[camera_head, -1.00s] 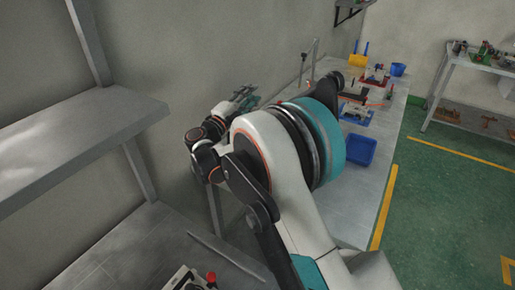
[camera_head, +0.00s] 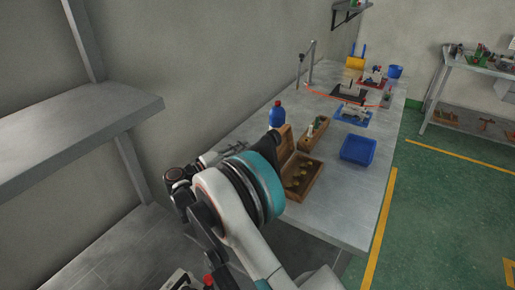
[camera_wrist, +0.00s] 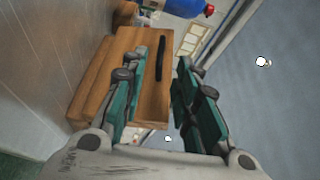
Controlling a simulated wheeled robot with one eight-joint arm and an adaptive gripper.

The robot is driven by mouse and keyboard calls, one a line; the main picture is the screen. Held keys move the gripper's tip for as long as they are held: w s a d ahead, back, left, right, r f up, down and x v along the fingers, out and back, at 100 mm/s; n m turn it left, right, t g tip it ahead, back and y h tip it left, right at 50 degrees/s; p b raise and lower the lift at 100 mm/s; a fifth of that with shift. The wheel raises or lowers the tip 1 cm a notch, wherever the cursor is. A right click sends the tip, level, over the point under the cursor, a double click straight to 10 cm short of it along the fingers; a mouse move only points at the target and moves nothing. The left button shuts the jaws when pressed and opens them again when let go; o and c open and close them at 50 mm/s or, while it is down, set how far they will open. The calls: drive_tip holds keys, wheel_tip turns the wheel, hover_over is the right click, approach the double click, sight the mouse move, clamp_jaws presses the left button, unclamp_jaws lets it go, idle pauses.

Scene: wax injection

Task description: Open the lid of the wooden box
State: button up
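The wooden box (camera_head: 302,180) stands on the grey table in the head view, right of my arm. Its lid (camera_head: 286,145) stands raised at the box's left side, and small pale objects show inside the box. In the wrist view the lid's brown face (camera_wrist: 115,65) carries a dark bar handle (camera_wrist: 160,57). My gripper (camera_wrist: 163,60) is open, its two green-padded fingers apart. From that angle the fingers overlap the brown wood; I cannot tell whether they touch it. In the head view my arm partly hides the gripper and the box's near left part.
A blue bottle (camera_head: 277,115) with a red cap stands behind the lid. A narrow wooden tray (camera_head: 313,134) is behind the box, and a blue bin (camera_head: 358,149) is to its right. The table (camera_head: 335,205) is clear right of the box. A grey shelf (camera_head: 70,135) is at left.

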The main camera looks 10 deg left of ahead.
sight(261, 144)
drive_tip(key=b+x, duration=0.1)
drive_tip(key=x, duration=0.5)
drive_tip(key=shift+w+d, duration=0.15)
drive_tip(key=shift+w, duration=0.05)
clamp_jaws()
